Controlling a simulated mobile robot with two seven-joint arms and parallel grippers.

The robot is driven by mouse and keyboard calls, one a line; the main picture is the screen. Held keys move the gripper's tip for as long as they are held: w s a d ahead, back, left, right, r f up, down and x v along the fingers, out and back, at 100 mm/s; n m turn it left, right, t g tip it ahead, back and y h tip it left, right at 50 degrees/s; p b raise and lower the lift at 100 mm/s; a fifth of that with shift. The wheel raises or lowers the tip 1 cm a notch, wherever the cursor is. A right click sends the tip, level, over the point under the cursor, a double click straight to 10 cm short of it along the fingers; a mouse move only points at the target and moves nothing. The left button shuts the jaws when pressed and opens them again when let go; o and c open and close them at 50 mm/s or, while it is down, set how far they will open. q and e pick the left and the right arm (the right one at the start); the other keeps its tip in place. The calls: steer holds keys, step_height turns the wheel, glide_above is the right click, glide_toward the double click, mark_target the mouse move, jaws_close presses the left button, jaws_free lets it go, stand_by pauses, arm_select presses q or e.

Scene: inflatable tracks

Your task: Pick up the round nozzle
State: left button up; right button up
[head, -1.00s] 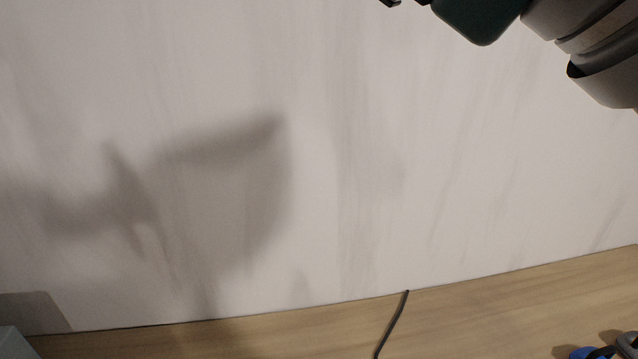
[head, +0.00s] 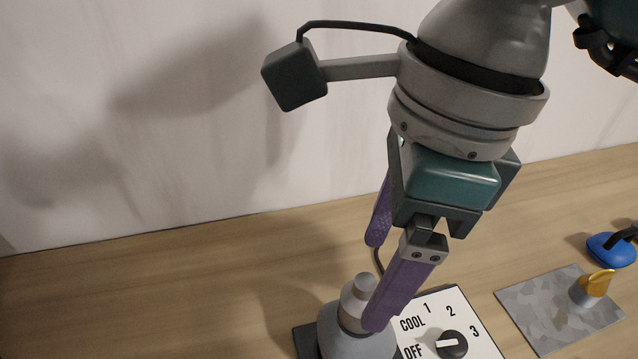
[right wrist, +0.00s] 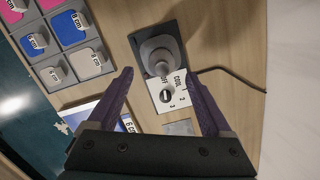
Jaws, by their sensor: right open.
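A grey, round, stepped piece with a narrow top (head: 345,325), which looks like the round nozzle, stands upright on a dark-edged box with a white dial panel (head: 485,341). In the right wrist view this grey piece (right wrist: 161,50) lies ahead, between the lines of the two fingers. My right gripper (head: 373,284) is open, with purple fingers pointing down. One finger overlaps the grey piece in the head view; I cannot tell whether they touch. The gripper holds nothing visible. My left gripper is not in view.
A grey mottled plate (head: 550,310) holds a small grey piece with an orange top (head: 594,286). A blue object with a black part (head: 611,249) lies behind. The right wrist view shows a grey tray of pink, blue and grey labelled pieces (right wrist: 88,72). The wooden table is clear at left.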

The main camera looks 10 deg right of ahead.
mark_target(371, 282)
steer(key=f, duration=0.4)
steer(key=f+p, duration=0.1)
steer(key=shift+w+a+f, duration=0.25)
steer(key=shift+f, duration=0.15)
jaws_close()
steer(key=shift+r, duration=0.1)
stand_by(0.3)
